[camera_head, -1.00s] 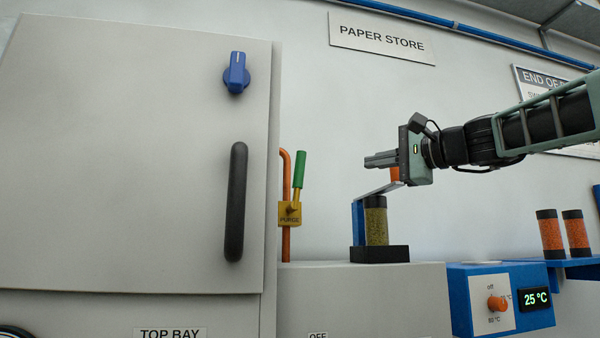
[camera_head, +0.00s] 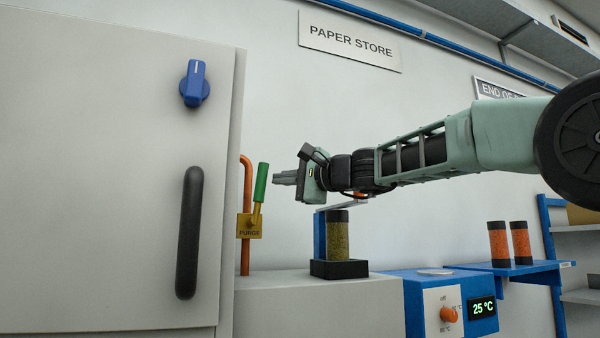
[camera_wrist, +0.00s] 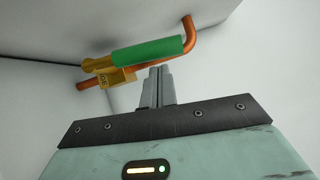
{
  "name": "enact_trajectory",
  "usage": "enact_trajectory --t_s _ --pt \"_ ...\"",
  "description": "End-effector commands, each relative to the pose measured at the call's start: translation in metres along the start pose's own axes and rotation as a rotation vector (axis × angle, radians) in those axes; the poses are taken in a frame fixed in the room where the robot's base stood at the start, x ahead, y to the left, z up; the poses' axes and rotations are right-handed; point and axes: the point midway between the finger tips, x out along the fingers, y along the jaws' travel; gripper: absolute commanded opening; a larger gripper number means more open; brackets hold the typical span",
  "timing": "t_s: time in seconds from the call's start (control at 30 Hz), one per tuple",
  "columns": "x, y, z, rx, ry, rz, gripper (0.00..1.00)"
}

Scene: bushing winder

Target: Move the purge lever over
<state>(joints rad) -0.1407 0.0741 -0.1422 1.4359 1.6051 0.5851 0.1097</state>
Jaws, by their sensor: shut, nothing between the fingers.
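The purge lever (camera_head: 260,184) has a green handle tilted slightly right of upright. It rises from a yellow block marked PURGE (camera_head: 248,228) on an orange pipe (camera_head: 245,262), beside the grey cabinet. My gripper (camera_head: 275,179) points left at the handle's height, with its fingers shut and empty. In the head view a small gap shows between the fingertips and the green handle. In the wrist view the green handle (camera_wrist: 147,53) lies across the picture just beyond the fingertips (camera_wrist: 157,70). I cannot tell there whether they touch.
The grey cabinet door (camera_head: 110,180) has a black handle (camera_head: 188,235) and a blue knob (camera_head: 194,84). Below my wrist stands a canister (camera_head: 338,240) in a black base on the grey ledge. A blue control box (camera_head: 400,290) and two orange canisters (camera_head: 510,243) are at the right.

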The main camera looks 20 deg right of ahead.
Motion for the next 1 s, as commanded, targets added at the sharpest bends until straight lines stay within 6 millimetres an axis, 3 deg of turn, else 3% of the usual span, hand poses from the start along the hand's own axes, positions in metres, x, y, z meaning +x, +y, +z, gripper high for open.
enact_trajectory --t_s 0.43,0.7,1.0 --pt "0.004 0.001 0.005 0.001 0.0 0.0 0.0" --pt "0.018 0.0 0.022 0.0 -0.002 0.0 0.0" --pt "0.02 -0.002 0.026 0.003 -0.01 0.001 0.0"
